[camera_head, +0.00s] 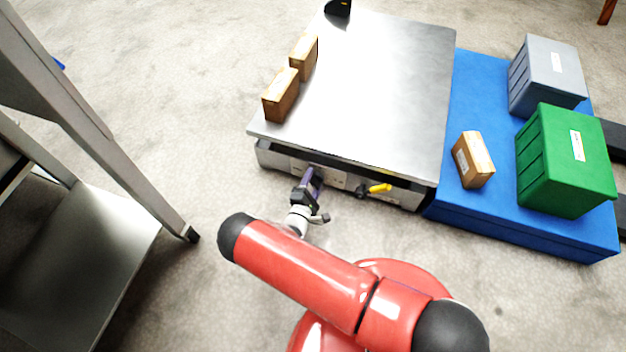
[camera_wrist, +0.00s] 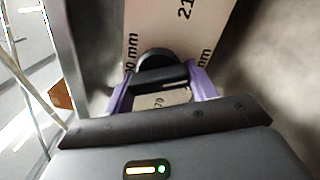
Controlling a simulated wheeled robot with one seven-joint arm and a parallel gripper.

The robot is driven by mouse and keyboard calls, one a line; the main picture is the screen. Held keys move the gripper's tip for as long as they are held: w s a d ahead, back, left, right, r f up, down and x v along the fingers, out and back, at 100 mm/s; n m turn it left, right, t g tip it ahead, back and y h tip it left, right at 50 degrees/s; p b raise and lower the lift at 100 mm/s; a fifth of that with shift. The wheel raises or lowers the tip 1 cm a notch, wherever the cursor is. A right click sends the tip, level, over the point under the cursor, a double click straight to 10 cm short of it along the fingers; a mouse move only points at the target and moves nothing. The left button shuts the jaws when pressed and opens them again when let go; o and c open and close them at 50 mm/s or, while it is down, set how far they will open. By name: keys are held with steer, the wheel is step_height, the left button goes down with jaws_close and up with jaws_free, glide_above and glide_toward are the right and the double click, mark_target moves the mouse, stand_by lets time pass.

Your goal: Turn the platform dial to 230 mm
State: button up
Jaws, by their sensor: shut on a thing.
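The platform dial (camera_wrist: 155,60) is a round black knob with a raised black grip bar in the wrist view. My gripper (camera_wrist: 161,82) has its purple fingers on either side of the bar and is shut on it. A pale scale plate (camera_wrist: 150,25) lies around the dial. Parts of its print show: "21", "70" and "mm" marks; the other figures are cut off, and I cannot tell the dial's setting. In the head view my gripper (camera_head: 313,178) is at the front face of the steel-topped machine (camera_head: 385,85), and it hides the dial.
A yellow lever (camera_head: 379,188) sticks out of the front face to the right of my gripper. A metal shelf frame (camera_head: 120,165) stands at the left.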

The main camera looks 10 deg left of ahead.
steer(key=m+p, duration=0.1)
steer(key=m, duration=0.3)
steer(key=shift+r+m+p, duration=0.1)
steer(key=shift+m+p, duration=0.25)
steer(key=shift+m, duration=0.05)
stand_by(0.4)
steer(key=o, duration=1)
steer(key=s, duration=0.8)
steer(key=shift+a+p, duration=0.3)
